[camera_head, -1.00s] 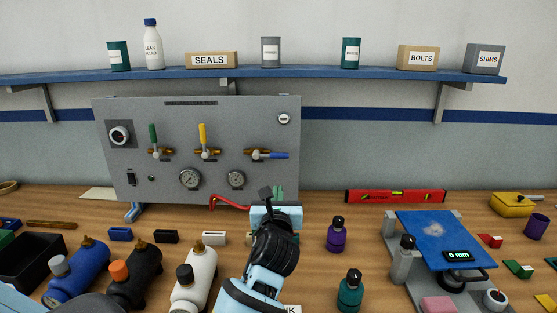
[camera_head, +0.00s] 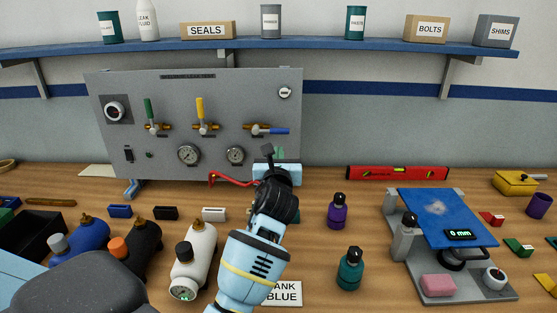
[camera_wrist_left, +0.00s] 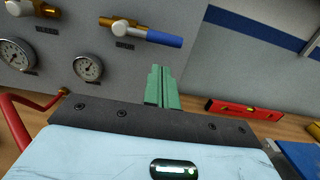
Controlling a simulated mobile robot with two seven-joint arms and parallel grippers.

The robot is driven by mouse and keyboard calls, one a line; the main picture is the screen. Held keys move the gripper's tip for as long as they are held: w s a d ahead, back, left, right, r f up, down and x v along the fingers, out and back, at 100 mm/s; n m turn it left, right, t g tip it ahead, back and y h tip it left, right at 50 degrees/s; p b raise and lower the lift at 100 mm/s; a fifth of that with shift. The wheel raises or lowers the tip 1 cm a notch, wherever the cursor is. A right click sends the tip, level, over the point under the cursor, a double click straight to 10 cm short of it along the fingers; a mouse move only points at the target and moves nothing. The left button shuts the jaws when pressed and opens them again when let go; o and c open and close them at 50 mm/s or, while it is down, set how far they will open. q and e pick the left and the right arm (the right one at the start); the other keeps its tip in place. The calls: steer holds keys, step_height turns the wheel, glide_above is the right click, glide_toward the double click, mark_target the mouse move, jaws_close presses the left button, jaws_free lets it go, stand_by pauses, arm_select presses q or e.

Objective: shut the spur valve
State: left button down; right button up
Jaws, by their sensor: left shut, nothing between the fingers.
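A grey panel (camera_head: 110,155) stands at the back of the bench with three valves. The green handle (camera_head: 149,111) and yellow handle (camera_head: 200,108) point up. The blue handle (camera_head: 274,131) lies level, pointing right; it also shows in the left wrist view (camera_wrist_left: 150,38). My left gripper (camera_head: 279,153) is in front of the panel's lower right. Its green fingers (camera_wrist_left: 161,88) are shut and empty, appearing just below the blue handle, apart from it in the picture. My right gripper is not in view.
Gauges (camera_head: 189,154) sit below the valves. A red hose (camera_head: 229,181) curves at the panel's lower edge beside my gripper.

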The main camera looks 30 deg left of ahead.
mark_target(273, 131)
arm_select(q)
steer(key=x, duration=0.5)
steer(key=shift+w+a, duration=0.15)
steer(key=shift+w, duration=0.05)
